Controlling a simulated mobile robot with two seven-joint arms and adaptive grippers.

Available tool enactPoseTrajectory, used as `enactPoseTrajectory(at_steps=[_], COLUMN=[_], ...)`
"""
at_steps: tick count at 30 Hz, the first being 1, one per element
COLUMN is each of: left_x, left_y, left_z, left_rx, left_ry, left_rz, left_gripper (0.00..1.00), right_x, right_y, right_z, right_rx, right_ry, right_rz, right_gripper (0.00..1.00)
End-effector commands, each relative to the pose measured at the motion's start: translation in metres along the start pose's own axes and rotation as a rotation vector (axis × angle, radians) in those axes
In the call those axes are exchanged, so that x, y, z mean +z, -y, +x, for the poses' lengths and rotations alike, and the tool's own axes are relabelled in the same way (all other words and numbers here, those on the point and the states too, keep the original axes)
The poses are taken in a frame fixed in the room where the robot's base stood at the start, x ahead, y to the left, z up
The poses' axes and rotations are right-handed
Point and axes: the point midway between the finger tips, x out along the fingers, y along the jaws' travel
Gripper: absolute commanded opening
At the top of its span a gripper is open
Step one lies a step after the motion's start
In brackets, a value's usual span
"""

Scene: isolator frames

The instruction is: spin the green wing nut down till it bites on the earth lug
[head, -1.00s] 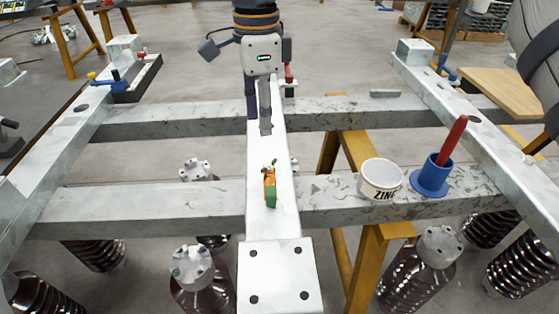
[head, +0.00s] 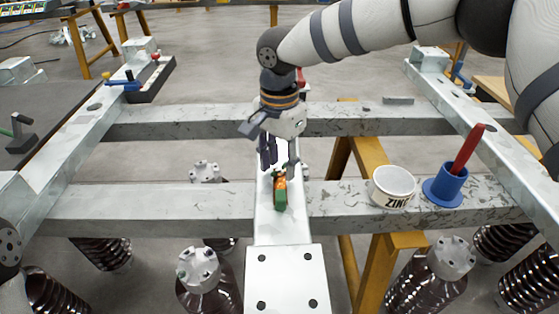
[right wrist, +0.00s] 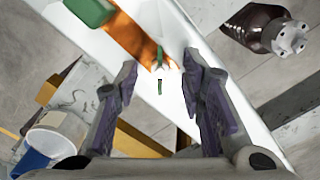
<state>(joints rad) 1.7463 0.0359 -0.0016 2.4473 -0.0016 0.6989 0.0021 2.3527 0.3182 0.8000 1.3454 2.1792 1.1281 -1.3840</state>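The green wing nut (right wrist: 160,57) shows between my right fingertips in the right wrist view, with a gap on both sides. It is small in the head view (head: 276,173), partly hidden by my fingers. Next to it is the orange, copper-like earth lug (right wrist: 134,36), with a green block-like end (right wrist: 91,10). The lug (head: 280,184) lies on the white middle beam (head: 283,227). My right gripper (head: 280,167) is open and empty, tilted, its fingertips close to the nut. I cannot tell whether the nut touches the lug. My left gripper is out of view.
A white tub marked ZINC (head: 391,187) and a blue holder (head: 446,187) with a red-handled tool (head: 467,149) stand right of the middle beam on the near grey crossbeam (head: 150,208). Gaps between the beams open to the floor.

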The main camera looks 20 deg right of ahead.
Motion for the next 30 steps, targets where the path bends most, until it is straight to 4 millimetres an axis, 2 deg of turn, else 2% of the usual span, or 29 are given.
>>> enactPoseTrajectory(at_steps=[5, 6, 10, 11, 22, 30], left_x=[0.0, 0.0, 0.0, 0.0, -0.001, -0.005], left_y=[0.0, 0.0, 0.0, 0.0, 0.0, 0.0], left_z=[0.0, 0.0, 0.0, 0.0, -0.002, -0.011], left_rx=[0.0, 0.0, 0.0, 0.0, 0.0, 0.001], left_ry=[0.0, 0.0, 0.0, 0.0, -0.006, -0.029], left_rz=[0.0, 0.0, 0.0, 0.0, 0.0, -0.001], left_gripper=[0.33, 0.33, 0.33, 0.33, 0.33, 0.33], right_x=[0.0, 0.0, 0.0, 0.0, 0.0, 0.0], right_y=[0.0, 0.0, 0.0, 0.0, 0.0, 0.001], right_z=[0.0, 0.0, 0.0, 0.0, -0.001, -0.003], right_rx=[0.0, 0.0, 0.0, 0.0, -0.001, -0.004], right_ry=[0.0, 0.0, 0.0, 0.0, 0.0, -0.001], right_rz=[0.0, 0.0, 0.0, 0.0, 0.033, 0.201], right_gripper=[0.36, 0.32, 0.02, 0.0, 0.0, 0.0])
